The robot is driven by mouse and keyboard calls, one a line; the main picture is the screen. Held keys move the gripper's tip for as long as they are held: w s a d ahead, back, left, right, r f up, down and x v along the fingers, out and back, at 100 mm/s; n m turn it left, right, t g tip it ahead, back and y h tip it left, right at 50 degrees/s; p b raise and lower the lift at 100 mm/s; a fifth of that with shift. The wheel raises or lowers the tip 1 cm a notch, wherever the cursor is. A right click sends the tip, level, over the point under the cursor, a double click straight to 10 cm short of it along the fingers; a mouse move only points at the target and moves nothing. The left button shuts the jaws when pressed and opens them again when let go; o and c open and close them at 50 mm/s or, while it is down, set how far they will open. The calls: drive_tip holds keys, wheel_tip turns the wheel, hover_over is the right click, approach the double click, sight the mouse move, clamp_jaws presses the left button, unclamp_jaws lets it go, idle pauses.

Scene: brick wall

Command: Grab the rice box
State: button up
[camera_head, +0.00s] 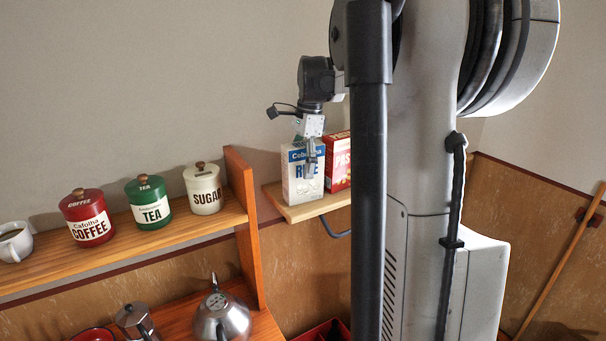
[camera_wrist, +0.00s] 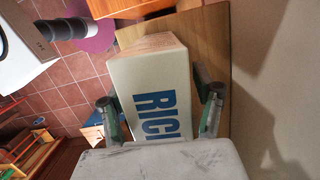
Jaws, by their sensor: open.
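The white and blue rice box (camera_head: 302,184) stands upright on a small wooden wall shelf (camera_head: 308,209) in the head view, beside a red pasta box (camera_head: 338,165). My gripper (camera_head: 311,160) is at the rice box, in front of its upper part. In the wrist view the rice box (camera_wrist: 150,95) lies between the two fingers of my gripper (camera_wrist: 161,112), one on each side. The gripper is open. A grey part of my gripper hides the lower part of the box in that view. I cannot tell whether a finger touches it.
The pasta box stands close on the right of the rice box. A longer shelf on the left holds a coffee tin (camera_head: 87,218), a tea tin (camera_head: 148,201) and a sugar tin (camera_head: 203,188). Its upright end board (camera_head: 242,205) stands near the small shelf. A kettle (camera_head: 222,316) stands below.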

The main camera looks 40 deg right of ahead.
clamp_jaws()
idle(0.4)
